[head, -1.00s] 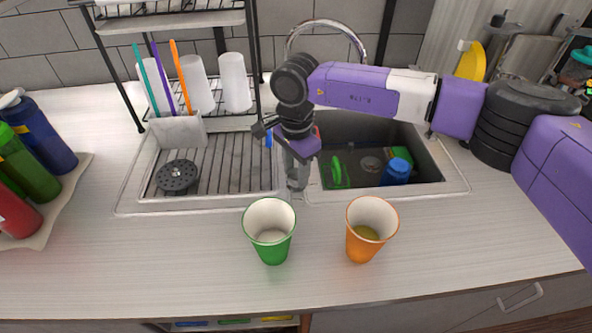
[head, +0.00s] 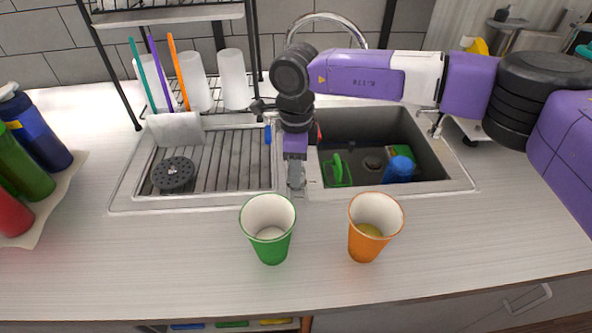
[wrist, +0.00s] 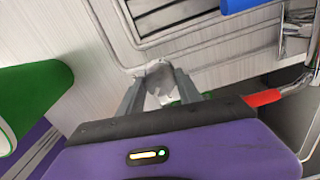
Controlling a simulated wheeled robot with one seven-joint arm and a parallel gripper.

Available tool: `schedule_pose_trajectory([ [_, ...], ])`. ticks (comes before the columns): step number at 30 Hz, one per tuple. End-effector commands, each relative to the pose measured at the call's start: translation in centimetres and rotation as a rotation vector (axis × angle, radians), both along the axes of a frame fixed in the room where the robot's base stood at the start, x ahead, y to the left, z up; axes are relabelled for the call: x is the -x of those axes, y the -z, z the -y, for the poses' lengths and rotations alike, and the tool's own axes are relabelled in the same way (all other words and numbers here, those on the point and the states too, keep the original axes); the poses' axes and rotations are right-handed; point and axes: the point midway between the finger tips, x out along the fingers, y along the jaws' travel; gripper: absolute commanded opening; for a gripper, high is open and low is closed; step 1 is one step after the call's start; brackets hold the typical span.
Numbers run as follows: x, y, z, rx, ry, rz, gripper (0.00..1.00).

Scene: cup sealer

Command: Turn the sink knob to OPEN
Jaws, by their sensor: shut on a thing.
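The sink knob (wrist: 160,82) is a small silver-grey piece that shows between my finger pads in the wrist view. It sits at the front rim of the sink, between the drainboard and the basin. My gripper (head: 296,180) points down at that spot in the head view, with its fingers shut on the knob. In the head view the fingers mostly hide the knob, and I cannot read any OPEN marking. The sink basin (head: 435,165) is at the right of my gripper. The curved chrome faucet (head: 350,25) rises behind it.
A green cup (head: 272,248) and an orange cup (head: 362,246) stand on the counter just in front of the sink. A blue item (head: 398,170) and a green item (head: 338,170) lie in the basin. A dish rack (head: 110,75) stands at the back left.

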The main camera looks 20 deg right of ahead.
Motion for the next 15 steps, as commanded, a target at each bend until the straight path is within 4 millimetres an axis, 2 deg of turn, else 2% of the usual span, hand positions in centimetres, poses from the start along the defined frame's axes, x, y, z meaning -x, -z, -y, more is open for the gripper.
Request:
schedule_pose_trajectory([
  [15,-0.06,0.05,0.09,0.002,0.485,0.002,0.01],
])
